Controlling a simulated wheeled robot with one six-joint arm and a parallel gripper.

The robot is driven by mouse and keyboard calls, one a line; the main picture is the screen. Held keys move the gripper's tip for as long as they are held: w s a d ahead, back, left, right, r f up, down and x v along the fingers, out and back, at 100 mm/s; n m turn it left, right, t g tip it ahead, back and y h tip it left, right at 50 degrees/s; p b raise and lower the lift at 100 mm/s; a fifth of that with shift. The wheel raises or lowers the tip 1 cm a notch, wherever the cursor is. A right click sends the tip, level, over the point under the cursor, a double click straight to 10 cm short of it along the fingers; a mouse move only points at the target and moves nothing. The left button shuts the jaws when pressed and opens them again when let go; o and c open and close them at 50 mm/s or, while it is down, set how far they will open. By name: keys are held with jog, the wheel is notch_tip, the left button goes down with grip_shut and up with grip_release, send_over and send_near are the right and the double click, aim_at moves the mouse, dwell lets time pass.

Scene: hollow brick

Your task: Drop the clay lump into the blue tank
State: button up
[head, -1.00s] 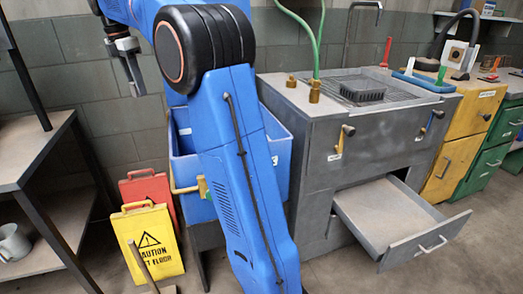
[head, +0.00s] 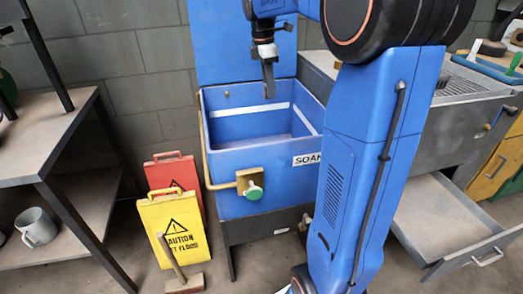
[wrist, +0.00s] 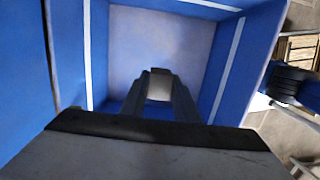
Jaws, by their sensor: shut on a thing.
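The blue tank (head: 262,190) stands against the wall with its top open and a blue panel (head: 222,45) upright behind it. Its inside walls carry white stripes, and its pale floor shows in the wrist view (wrist: 125,60). My gripper (head: 268,92) points down over the tank's opening, towards its back. In the wrist view my gripper (wrist: 159,88) is shut on a small greyish piece (wrist: 159,86), seemingly the clay lump, with the tank's inside behind it. The head view does not show the lump clearly.
A yellow caution sign (head: 176,228) and a red one (head: 172,172) stand left of the tank. A shelf (head: 50,145) with a grey mug (head: 38,227) is at left. An open drawer (head: 445,222) juts out at right. A brass bar with a green knob (head: 253,191) fronts the tank.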

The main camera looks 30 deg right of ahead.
jog(key=shift+a+f, duration=0.1)
jog(key=shift+f, duration=2.15)
jog(key=o, duration=1.2)
jog(key=shift+r, duration=0.1)
notch_tip(320, 180, up, 17)
jog(key=a, duration=0.2)
jog(key=shift+w, duration=0.3)
